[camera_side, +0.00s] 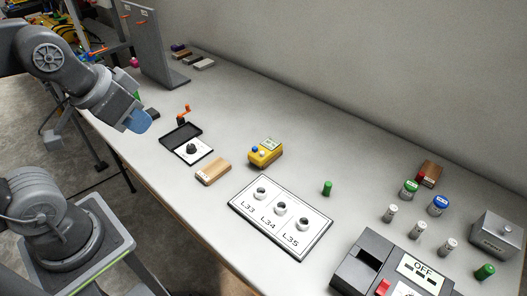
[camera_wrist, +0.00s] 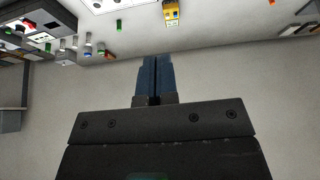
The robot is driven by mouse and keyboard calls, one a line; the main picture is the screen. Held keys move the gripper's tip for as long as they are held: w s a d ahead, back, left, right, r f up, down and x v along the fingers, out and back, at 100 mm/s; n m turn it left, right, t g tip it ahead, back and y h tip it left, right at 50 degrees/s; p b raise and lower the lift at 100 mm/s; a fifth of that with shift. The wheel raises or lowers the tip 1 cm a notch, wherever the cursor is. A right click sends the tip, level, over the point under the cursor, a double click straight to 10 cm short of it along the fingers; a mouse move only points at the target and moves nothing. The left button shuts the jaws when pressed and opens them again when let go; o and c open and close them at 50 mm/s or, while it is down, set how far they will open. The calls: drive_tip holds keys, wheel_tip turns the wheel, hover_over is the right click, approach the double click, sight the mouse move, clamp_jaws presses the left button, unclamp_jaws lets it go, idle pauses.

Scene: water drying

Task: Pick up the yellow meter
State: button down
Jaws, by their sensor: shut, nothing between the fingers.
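The yellow meter (camera_side: 265,153) is a small box with a pale display and blue and white knobs on top. It stands upright on the grey table, near the middle in the side view. In the wrist view the meter (camera_wrist: 171,14) is at the top edge, beyond the fingertips. My gripper (camera_wrist: 155,60) has its two blue fingers closed together with nothing between them. In the side view my gripper (camera_side: 138,122) is at the upper left, raised and well apart from the meter.
A wooden block (camera_side: 213,172), a black open case (camera_side: 187,143) and a white panel with several round sockets (camera_side: 281,217) lie around the meter. A green cylinder (camera_side: 327,188) stands to its right. A tall grey bracket (camera_side: 160,50) stands at the back left. The table behind the meter is clear.

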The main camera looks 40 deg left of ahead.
drive_tip(key=c, duration=1.8)
unclamp_jaws()
drive_tip(key=o, duration=1.6)
drive_tip(key=shift+o, duration=0.2)
